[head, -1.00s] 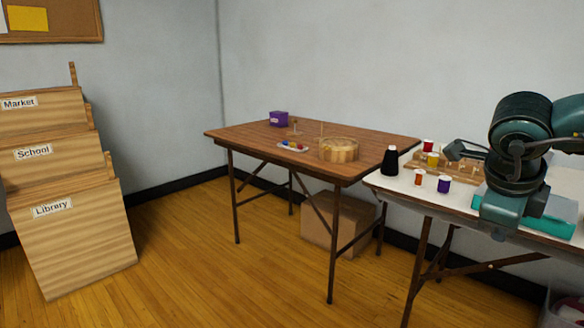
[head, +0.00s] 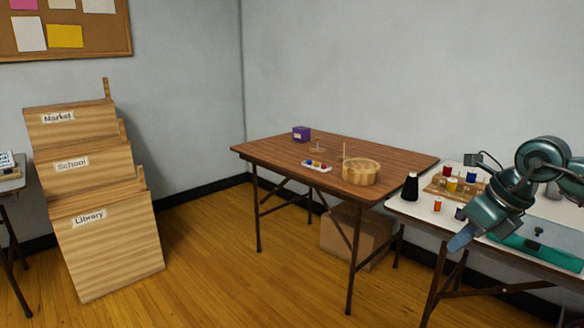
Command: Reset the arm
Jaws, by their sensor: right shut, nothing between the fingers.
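My right arm comes in from the right edge, dark teal. Its gripper (head: 460,238) points down and to the left, shut and empty, in front of the white table's near edge. It appears apart from the things on that table. My left gripper is not in view.
The white table (head: 405,207) holds a black thread cone (head: 410,187), a wooden rack (head: 436,187) with coloured spools, and a teal case (head: 548,250). A brown table (head: 290,150) bears a round wooden basket (head: 361,172). Labelled wooden bins (head: 110,250) stand left. Open floor lies between.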

